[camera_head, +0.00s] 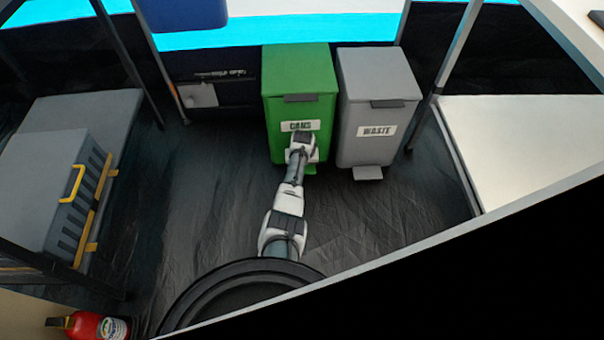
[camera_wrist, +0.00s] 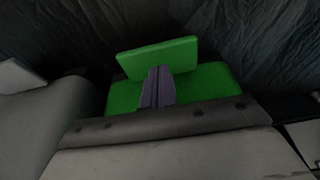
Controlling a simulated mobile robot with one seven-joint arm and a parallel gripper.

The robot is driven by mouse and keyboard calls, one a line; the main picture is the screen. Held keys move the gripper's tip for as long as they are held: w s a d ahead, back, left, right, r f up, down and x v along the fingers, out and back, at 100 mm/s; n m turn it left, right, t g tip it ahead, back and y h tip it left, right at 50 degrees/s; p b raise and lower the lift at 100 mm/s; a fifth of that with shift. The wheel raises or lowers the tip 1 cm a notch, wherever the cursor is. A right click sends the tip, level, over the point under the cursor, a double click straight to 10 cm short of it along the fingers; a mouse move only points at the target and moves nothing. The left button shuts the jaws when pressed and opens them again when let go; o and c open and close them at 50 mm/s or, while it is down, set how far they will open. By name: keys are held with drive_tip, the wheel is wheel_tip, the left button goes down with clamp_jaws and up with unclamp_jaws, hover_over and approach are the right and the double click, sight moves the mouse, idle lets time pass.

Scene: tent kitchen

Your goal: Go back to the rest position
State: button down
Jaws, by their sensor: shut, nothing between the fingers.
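My gripper (camera_head: 302,146) is at the end of my outstretched arm, in front of the green bin labelled CANS (camera_head: 299,78) in the head view. It overlaps the lower part of the bin's front, and its fingertips are hard to make out there. In the wrist view my gripper (camera_wrist: 158,72) shows as two dark purple-grey fingers shut together with nothing between them. They stand out against green surfaces. I cannot tell whether they touch the green bin. The bin's lid is shut.
A grey bin labelled WASTE (camera_head: 376,105) stands right of the green bin. A grey case with yellow handle (camera_head: 50,185) is at the left. A red fire extinguisher (camera_head: 90,325) is at the lower left. Dark floor (camera_head: 215,195) is clear around my arm. A pale counter (camera_head: 510,140) is right.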

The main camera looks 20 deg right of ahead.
drive_tip(key=s, duration=0.1)
drive_tip(key=s+p, duration=0.1)
drive_tip(key=shift+s+a+f, duration=0.15)
drive_tip(key=shift+s+f, duration=0.1)
drive_tip(key=shift+s, duration=0.15)
drive_tip(key=shift+w+r, duration=0.1)
drive_tip(key=shift+r, duration=0.15)
drive_tip(key=shift+w+a+r+p, duration=0.1)
drive_tip(key=shift+r+p, duration=0.05)
drive_tip(key=shift+p, duration=0.15)
